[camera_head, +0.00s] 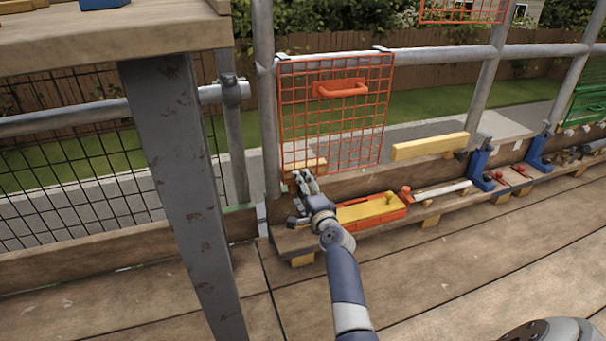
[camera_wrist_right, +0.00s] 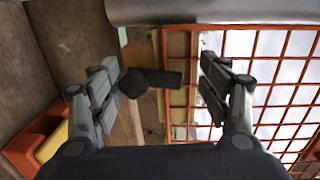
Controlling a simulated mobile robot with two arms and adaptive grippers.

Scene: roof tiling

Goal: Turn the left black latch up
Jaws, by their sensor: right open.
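The orange mesh panel (camera_head: 335,115) stands upright on the railing, with an orange handle (camera_head: 342,88) near its top. My right gripper (camera_head: 304,184) is at the panel's lower left corner, by the wooden toe board. In the right wrist view a black latch (camera_wrist_right: 158,80) with a rounded knob and a flat bar lies between the two fingers of my right gripper (camera_wrist_right: 160,66). The fingers are spread, with a visible gap on each side of the latch. In the head view the latch cannot be made out behind the gripper. My left gripper is not in view.
An orange tray with a yellow top (camera_head: 370,210) sits on the low plank just right of my right gripper. Blue brackets (camera_head: 479,168) stand farther right. A grey steel post (camera_head: 180,190) and a wooden tabletop (camera_head: 110,35) are at left. The plank floor is mostly clear.

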